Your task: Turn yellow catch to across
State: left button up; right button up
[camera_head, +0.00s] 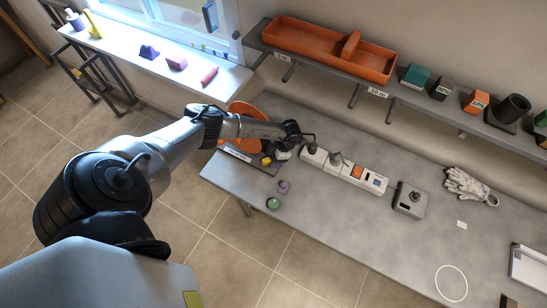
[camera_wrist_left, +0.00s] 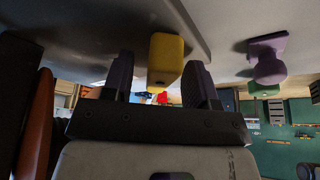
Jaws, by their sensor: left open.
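The yellow catch (camera_head: 266,161) shows as a small yellow piece near the left end of the grey bench, beside my left gripper (camera_head: 281,154). In the left wrist view the yellow catch (camera_wrist_left: 165,60) is a rounded yellow block standing out from a grey surface. It lies between the two dark fingers of my left gripper (camera_wrist_left: 160,66), which are open, with a gap visible at least on the right side. Whether a finger touches it, I cannot tell. The wrist partly hides the area around the catch in the head view. My right gripper is not in view.
A purple knob (camera_head: 284,187) and a green knob (camera_head: 273,203) are close by on the bench. An orange disc (camera_head: 249,113) stands behind my left forearm. A white socket strip (camera_head: 345,170) and a grey switch box (camera_head: 410,199) lie to the right. A shelf runs above.

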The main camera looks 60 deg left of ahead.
pick_arm(q)
jog(key=c, duration=0.9)
jog(key=shift+m, duration=0.4)
jog(key=m+y+b, duration=0.1)
jog(key=m, duration=0.2)
jog(key=shift+t, duration=0.3)
jog(key=m, duration=0.2)
jog(key=m+t+y+b, duration=0.1)
jog(key=m, duration=0.1)
jog(key=shift+y, duration=0.3)
jog(key=shift+m, duration=0.6)
